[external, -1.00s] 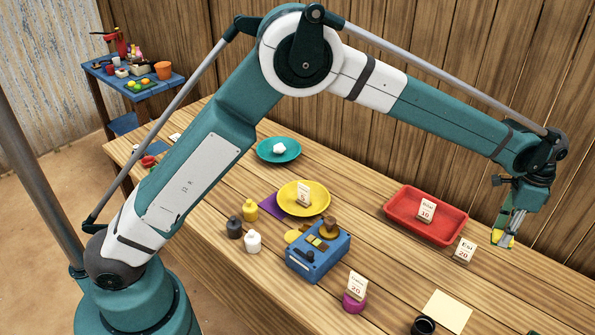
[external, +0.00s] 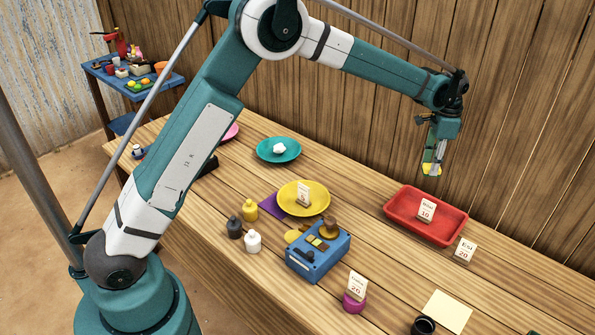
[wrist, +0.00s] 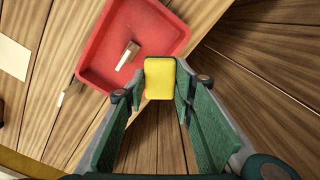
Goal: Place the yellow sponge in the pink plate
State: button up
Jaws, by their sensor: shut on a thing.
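The yellow sponge (wrist: 160,78) is held between the two green-padded fingers of my gripper (wrist: 158,92) in the wrist view. In the external view my gripper (external: 432,167) is in the air above the back of the red tray, with the sponge (external: 431,169) low between its fingers. The pink plate (external: 231,132) is at the far left of the table, mostly hidden behind my arm; only its right edge shows. It is well to the left of my gripper.
The red tray (external: 456,232) with a price card is below my gripper. A teal plate (external: 262,155) with a white item and a yellow plate (external: 318,200) with a card lie between gripper and pink plate. A blue scale (external: 305,262) and small bottles (external: 250,212) stand nearer the front.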

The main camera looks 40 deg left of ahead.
jog(key=w+a+n, duration=0.2)
jog(key=a+n, duration=0.3)
jog(key=a, duration=4.6)
jog(key=s+a+n, duration=0.2)
jog(key=s+a, duration=0.5)
jog(key=a, duration=0.7)
jog(key=s+a+n, duration=0.2)
jog(key=s+a, duration=0.6)
jog(key=a, duration=0.6)
jog(key=s+a+n, duration=0.2)
jog(key=s+a, duration=0.5)
jog(key=a, duration=0.8)
jog(key=shift+s+d+f, duration=0.1)
jog(key=shift+f, duration=1.2)
jog(key=shift+s+f, duration=0.1)
jog(key=shift+f, duration=1.15)
jog(key=shift+f+b, duration=0.35)
jog(key=shift+f, duration=2.75)
jog(key=shift+f, duration=0.1)
